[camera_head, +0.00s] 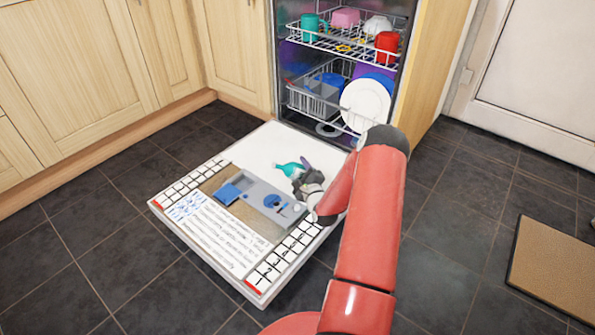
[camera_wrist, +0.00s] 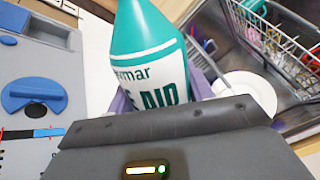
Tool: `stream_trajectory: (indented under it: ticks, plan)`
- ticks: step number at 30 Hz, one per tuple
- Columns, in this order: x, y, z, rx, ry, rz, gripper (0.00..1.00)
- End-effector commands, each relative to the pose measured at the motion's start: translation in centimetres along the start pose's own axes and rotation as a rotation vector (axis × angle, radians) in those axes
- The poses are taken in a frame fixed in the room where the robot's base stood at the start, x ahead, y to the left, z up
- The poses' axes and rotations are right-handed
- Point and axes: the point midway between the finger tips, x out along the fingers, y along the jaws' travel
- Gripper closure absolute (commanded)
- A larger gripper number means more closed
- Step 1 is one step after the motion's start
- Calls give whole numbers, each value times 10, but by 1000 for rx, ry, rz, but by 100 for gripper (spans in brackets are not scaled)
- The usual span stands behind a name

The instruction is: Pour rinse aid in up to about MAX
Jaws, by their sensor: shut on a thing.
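My gripper (camera_head: 304,172) is shut on the rinse aid bottle (camera_head: 291,169), above the lowered dishwasher door (camera_head: 265,150). The bottle is teal with a white label; it fills the middle of the wrist view (camera_wrist: 150,60) between purple fingers. In the head view it lies tilted, its narrow end pointing left. The grey dispenser panel (camera_head: 252,190) is set in the door, with a round blue cap (camera_head: 275,201) that also shows in the wrist view (camera_wrist: 33,95). A blue flap (camera_head: 229,193) is at the panel's left. I cannot read a MAX mark or see any liquid.
Wooden cabinets (camera_head: 75,70) are at left. A brown mat (camera_head: 553,270) lies at right. Dark floor around the door is clear.

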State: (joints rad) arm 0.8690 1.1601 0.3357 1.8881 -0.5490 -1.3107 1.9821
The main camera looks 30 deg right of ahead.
Motion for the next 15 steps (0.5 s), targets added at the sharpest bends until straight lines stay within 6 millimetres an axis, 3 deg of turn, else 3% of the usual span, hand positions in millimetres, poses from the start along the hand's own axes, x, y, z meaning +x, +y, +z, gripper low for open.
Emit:
stream_trajectory:
  ticks: [6,15]
  plan:
    - [0,16,-18,-120,-2,0,80]
    - [0,25,-33,-224,-2,-1,80]
